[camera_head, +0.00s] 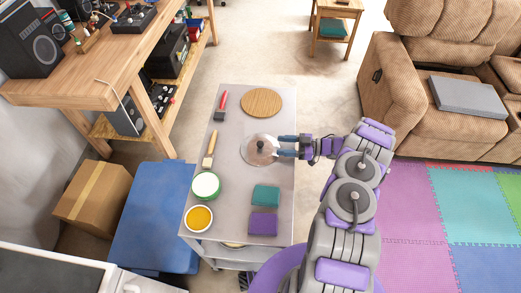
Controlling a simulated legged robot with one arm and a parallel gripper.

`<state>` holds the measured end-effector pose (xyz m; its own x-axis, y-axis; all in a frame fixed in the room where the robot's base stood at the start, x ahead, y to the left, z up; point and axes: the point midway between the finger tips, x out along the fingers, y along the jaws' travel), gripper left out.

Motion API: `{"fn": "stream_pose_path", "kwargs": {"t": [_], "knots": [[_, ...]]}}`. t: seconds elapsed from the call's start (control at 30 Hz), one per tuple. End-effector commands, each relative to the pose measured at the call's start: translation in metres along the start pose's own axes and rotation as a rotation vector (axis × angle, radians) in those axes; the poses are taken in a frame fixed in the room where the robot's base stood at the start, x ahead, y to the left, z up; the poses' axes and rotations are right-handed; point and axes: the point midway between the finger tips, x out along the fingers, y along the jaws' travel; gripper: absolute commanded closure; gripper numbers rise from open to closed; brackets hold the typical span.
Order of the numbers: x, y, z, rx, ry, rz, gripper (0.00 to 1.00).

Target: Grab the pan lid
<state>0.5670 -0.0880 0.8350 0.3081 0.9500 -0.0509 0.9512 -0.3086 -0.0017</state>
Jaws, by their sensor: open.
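The pan lid (252,156) is a round, glassy grey disc with a small dark knob at its middle. It lies on the grey cart top (231,118), about halfway along. My gripper (280,147) comes in from the right, at the right side of the lid. Its bluish fingers point left toward the knob and overlap the lid's right edge in the picture. The gripper is open. I cannot tell whether the fingers touch the lid.
On the cart are a round wooden board (261,102), a red-handled tool (222,105), a brush (210,150), a green-rimmed bowl (206,186), a yellow-filled bowl (198,218), a teal block (266,196) and a purple block (263,223). A workbench (120,50) stands left, a recliner (405,70) right.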

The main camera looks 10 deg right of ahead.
Motion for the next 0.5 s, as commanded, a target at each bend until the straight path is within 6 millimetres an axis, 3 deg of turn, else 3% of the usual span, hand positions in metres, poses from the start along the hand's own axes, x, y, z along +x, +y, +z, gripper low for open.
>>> {"fn": "stream_pose_path", "kwargs": {"t": [0.33, 0.5], "knots": [[0.029, -0.001, 0.000, -0.001, 0.004, -0.002, 0.42], [0.055, -0.002, 0.002, 0.000, 0.002, -0.002, 0.42]]}}
